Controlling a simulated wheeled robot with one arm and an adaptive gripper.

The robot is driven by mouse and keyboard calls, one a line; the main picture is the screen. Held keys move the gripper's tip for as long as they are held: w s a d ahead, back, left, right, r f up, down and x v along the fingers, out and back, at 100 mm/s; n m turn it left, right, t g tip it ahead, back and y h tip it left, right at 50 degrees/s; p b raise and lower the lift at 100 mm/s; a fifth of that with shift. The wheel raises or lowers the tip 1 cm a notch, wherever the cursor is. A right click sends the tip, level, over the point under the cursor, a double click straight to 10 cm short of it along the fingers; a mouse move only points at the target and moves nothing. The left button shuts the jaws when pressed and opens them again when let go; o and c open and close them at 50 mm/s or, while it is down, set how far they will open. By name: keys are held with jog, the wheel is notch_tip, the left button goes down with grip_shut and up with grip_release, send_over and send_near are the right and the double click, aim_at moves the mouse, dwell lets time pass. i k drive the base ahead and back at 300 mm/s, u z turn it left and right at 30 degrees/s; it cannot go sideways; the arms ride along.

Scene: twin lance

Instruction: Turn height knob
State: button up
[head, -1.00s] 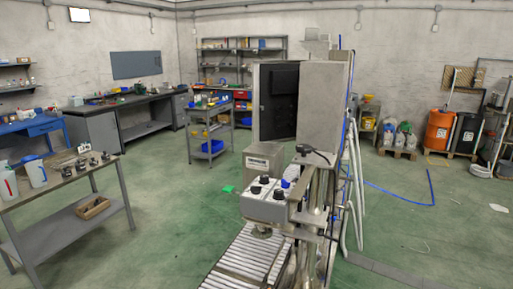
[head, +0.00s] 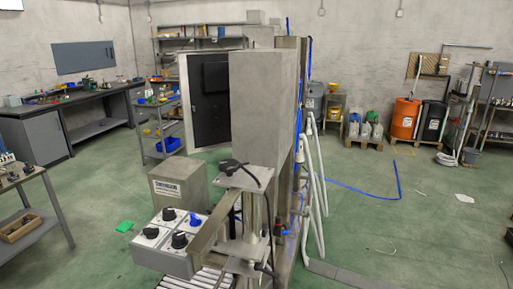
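A grey control box (head: 161,259) on the machine stands in the lower left-centre of the head view. The labels are too small to read, so I cannot tell which is the height knob. My gripper is not in view, and nothing is seen touching the knobs.
A grey metal box (head: 178,186) stands behind the control box. A roller conveyor (head: 208,279) runs below it. The tall cabinet (head: 262,115) rises behind, its door open. A workbench (head: 40,217) stands at left.

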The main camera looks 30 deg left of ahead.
aim_at(228, 166)
jog(key=i, duration=2.7)
jog(key=u, duration=3.6)
jog(key=i, duration=0.8)
jog(key=u, duration=1.25)
